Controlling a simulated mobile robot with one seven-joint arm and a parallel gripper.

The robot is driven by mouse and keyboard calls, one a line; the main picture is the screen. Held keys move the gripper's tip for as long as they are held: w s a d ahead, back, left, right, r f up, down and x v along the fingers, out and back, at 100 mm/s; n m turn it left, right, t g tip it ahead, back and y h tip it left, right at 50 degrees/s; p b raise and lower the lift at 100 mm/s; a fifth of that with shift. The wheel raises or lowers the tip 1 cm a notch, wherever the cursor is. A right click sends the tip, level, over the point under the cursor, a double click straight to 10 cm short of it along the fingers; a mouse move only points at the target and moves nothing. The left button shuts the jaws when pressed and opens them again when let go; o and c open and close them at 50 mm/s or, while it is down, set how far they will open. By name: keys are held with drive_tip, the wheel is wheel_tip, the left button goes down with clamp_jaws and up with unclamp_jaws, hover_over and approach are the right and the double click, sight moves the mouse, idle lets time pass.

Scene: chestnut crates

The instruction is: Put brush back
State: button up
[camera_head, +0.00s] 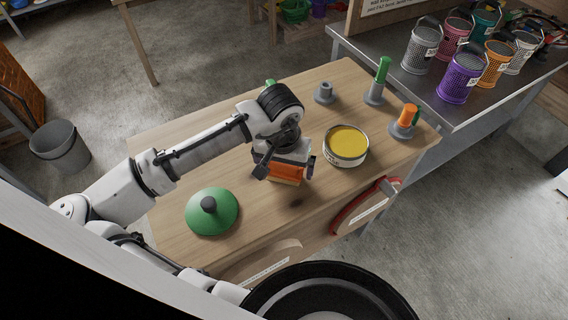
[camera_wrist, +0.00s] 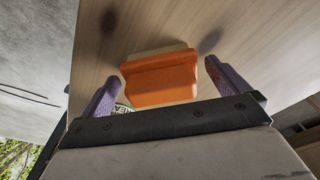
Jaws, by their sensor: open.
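An orange brush (camera_head: 286,172) with a pale bristle edge is at the middle of the wooden table, partly hidden under my gripper (camera_head: 285,167). In the wrist view the orange brush (camera_wrist: 160,82) lies between the two purple fingers of my gripper (camera_wrist: 161,72). The fingers are apart, with a gap on each side of the brush. I cannot tell whether the brush rests flat on the table. At the back of the table stand an empty-looking grey holder (camera_head: 324,94), a grey holder with a green handle (camera_head: 380,80) and a grey holder with an orange piece (camera_head: 408,117).
An open tin of yellow paint (camera_head: 346,140) stands right of my gripper. A green dome lid (camera_head: 212,214) with a dark knob lies at the front left. A red-edged piece (camera_head: 365,206) hangs at the table's front. Coloured cans (camera_head: 461,78) stand on a metal table.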

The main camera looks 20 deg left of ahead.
drive_tip(key=shift+r, duration=0.1)
wheel_tip(320, 180, up, 12)
drive_tip(key=s+b, duration=0.1)
drive_tip(key=shift+s, duration=0.25)
drive_tip(key=shift+d, duration=0.1)
